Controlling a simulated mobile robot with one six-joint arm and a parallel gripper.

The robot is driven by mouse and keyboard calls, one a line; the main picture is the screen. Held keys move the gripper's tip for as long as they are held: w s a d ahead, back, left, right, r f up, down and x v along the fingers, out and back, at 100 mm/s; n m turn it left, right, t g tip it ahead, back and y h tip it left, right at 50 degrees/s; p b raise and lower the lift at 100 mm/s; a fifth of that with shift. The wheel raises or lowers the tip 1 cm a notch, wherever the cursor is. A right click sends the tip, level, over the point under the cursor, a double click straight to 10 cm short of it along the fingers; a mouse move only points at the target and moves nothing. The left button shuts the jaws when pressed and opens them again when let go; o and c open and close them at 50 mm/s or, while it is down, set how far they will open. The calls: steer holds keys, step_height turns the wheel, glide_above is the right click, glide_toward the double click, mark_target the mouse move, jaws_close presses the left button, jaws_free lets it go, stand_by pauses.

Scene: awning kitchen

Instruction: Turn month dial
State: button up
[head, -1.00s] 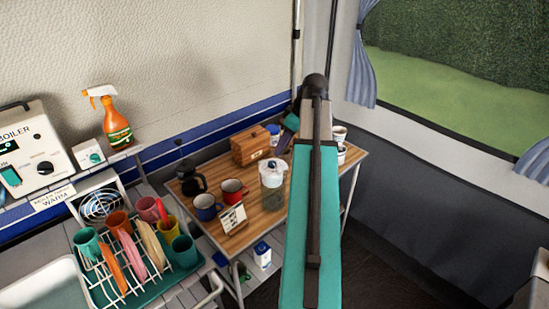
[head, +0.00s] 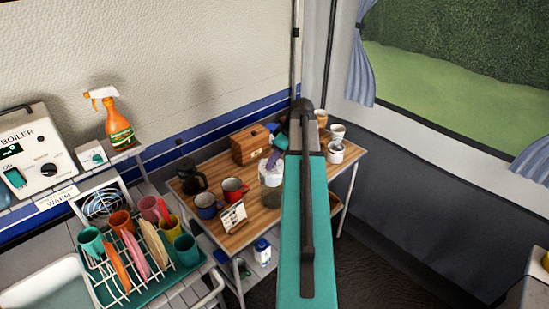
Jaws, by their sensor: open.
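I cannot pick out a month dial with certainty. A small white stand-up card (head: 233,217) with dark print stands at the front of the wooden table, too small to read. A brown wooden box (head: 250,145) sits at the table's back; any dial on it is too small to tell. My teal arm rises through the middle of the head view and bends down over the table.
The wooden table (head: 250,218) also holds a black coffee pot (head: 190,177), blue (head: 206,206) and red (head: 234,189) mugs, and several pale cups at its right. A dish rack, a boiler (head: 30,150) and an orange spray bottle (head: 117,130) are at the left.

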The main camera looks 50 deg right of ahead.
steer(key=shift+f, duration=0.1)
steer(key=c, duration=1.1)
steer(key=shift+o, duration=0.2)
steer(key=shift+m+b, duration=0.3)
steer(key=shift+m, duration=0.2)
